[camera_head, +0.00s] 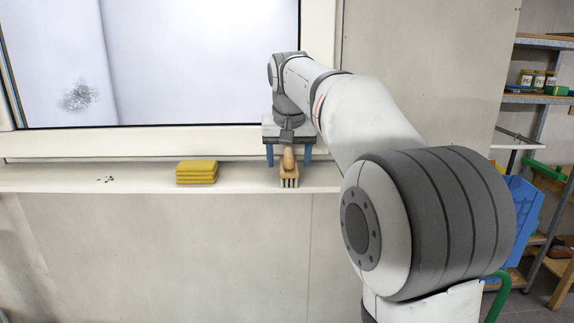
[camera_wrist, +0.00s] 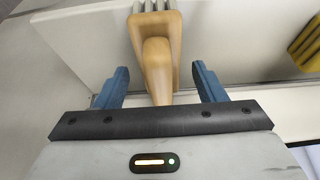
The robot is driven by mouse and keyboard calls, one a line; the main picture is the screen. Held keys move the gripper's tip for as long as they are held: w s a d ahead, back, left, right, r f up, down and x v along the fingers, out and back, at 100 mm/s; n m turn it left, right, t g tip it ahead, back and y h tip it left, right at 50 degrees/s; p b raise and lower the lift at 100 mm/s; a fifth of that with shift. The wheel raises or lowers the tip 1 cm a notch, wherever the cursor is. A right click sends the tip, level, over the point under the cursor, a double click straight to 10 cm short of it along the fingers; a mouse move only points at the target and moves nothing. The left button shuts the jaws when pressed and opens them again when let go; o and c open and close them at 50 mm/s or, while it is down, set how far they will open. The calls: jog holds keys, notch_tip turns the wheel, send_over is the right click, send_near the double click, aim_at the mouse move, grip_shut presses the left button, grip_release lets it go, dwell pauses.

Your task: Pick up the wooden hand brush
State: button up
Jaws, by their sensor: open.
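The wooden hand brush (camera_head: 289,166) lies on the window sill (camera_head: 110,178), with its grey bristles at the sill's front edge. It also shows in the wrist view (camera_wrist: 157,60), its handle reaching back between the fingers. My gripper (camera_head: 288,156) is over the sill, with one blue finger on each side of the brush handle. In the wrist view my gripper (camera_wrist: 161,75) is open, with a gap between each finger and the handle. The far end of the handle is hidden by the gripper body.
A stack of yellow cloths or sponges (camera_head: 197,172) sits on the sill to the left; it also shows at the right of the wrist view (camera_wrist: 306,47). Small dark bits (camera_head: 105,180) lie further left. The window frame (camera_head: 150,142) rises behind the sill. Shelves (camera_head: 540,99) stand at right.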

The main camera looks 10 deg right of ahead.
aim_at(288, 148)
jog(key=shift+w+f, duration=0.3)
jog(key=shift+f, duration=0.3)
jog(key=shift+s, duration=0.1)
jog(key=shift+c, duration=0.5)
jog(key=c, duration=1.1)
jog(key=shift+r, duration=0.15)
jog(key=shift+s+r+b, duration=0.15)
jog(key=shift+r+b, duration=0.05)
jog(key=shift+b, duration=0.3)
notch_tip(288, 148, up, 6)
jog(key=shift+r, duration=0.1)
jog(key=s+a+b, duration=0.1)
jog(key=s+b, duration=0.1)
jog(key=s, duration=0.4)
jog(key=s+a+b, duration=0.1)
jog(key=s+b, duration=0.1)
jog(key=s, duration=0.5)
jog(key=s+a+b, duration=0.2)
jog(key=s, duration=0.4)
jog(key=shift+s+b, duration=0.15)
jog(key=shift+b, duration=0.2)
